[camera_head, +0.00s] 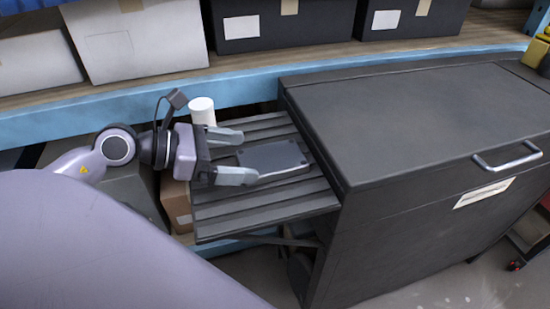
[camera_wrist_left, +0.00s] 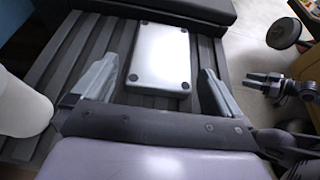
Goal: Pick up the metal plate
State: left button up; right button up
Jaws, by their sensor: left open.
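The metal plate (camera_head: 273,158) is a flat grey rectangle with small round dots at its corners. It lies on the slatted dark shelf beside the cabinet. It also shows, bright silver, in the left wrist view (camera_wrist_left: 160,57). My left gripper (camera_head: 248,156) is open, its fingers pointing toward the cabinet. In the left wrist view the fingers (camera_wrist_left: 160,66) stand on either side of the plate's near part, with a gap on both sides. I cannot tell their exact height above the slats. The right gripper does not show in the head view.
The slatted shelf (camera_head: 225,223) joins a dark cabinet (camera_head: 410,115) with a metal handle (camera_head: 507,157). A white cylinder (camera_head: 202,111) stands close behind my left gripper. Boxes (camera_head: 135,40) line the blue-edged rack behind. A dark jointed part (camera_wrist_left: 280,85), possibly mine, shows at the wrist view's right.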

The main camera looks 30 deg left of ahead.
aim_at(268, 158)
pick_arm(q)
jog(key=shift+p+x, duration=0.3)
jog(key=shift+x, duration=2.55)
jog(key=shift+s+d+r, duration=0.1)
jog(key=shift+d, duration=0.05)
jog(key=shift+r, duration=0.1)
jog(key=c, duration=1)
